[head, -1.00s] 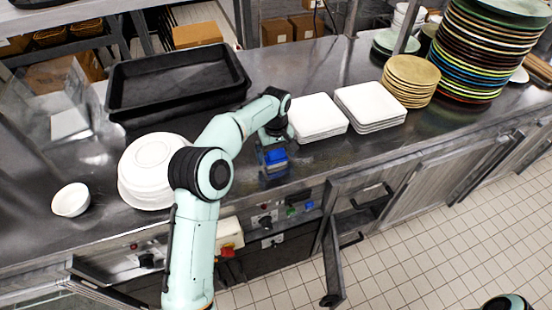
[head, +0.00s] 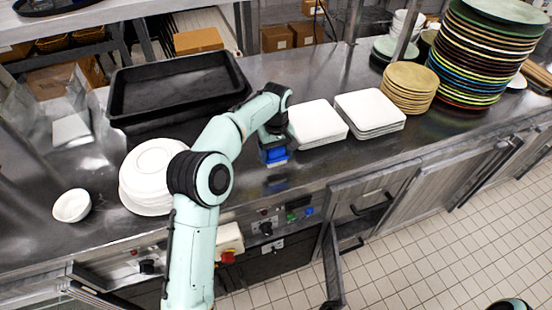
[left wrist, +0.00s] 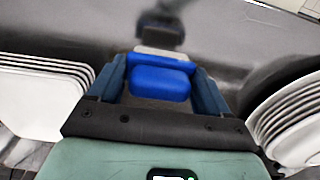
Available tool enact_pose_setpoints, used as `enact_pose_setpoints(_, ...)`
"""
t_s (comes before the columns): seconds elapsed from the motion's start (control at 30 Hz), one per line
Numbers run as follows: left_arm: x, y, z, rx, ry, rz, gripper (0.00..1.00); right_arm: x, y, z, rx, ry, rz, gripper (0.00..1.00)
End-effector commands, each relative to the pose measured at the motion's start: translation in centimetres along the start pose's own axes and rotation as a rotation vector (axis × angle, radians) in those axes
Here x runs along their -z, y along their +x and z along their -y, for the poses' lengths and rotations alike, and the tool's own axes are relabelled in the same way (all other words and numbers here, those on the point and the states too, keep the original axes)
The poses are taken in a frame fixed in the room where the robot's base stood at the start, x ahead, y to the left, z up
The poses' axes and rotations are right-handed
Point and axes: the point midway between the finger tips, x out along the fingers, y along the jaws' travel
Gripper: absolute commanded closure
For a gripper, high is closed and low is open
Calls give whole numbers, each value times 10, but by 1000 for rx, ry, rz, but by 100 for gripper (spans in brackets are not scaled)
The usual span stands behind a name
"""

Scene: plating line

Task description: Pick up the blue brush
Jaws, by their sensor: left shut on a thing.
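The blue brush (head: 276,154) is between the fingers of my left gripper (head: 272,147), over the steel counter (head: 305,172) and left of the square white plates. In the left wrist view the blue brush (left wrist: 160,82) sits between both fingers of the left gripper (left wrist: 162,85), which is shut on it. A pale strip shows along its far edge. Its dark blue reflection lies apart from it on the counter, so it appears held a little above the surface. My right gripper is out of view.
Two stacks of square white plates (head: 317,121) (head: 369,108) stand right of the brush. Round white plates (head: 150,172) and a small bowl (head: 72,205) are at left. A black tray (head: 180,88) lies behind. Tan plates (head: 409,82) and a tall plate stack (head: 480,60) stand further right.

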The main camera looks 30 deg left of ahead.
Motion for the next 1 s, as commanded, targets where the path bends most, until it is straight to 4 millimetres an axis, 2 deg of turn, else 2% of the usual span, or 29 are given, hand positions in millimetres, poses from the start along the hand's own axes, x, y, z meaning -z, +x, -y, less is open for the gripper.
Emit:
enact_pose_setpoints(0.03,2,-22,-2,-7,-1,-8,53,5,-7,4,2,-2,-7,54)
enact_pose_setpoints(0.2,2,-75,-3,-9,-1,-8,53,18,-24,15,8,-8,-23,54)
enact_pose_setpoints(0.4,3,-128,-3,-8,-1,-9,53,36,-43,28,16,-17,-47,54)
enact_pose_setpoints(0.47,2,-139,-2,-8,-1,-8,53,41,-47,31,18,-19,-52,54)
enact_pose_setpoints(0.73,1,-158,0,0,-1,-2,53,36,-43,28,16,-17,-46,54)
enact_pose_setpoints(1.0,0,-160,0,1,-1,-1,53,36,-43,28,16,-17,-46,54)
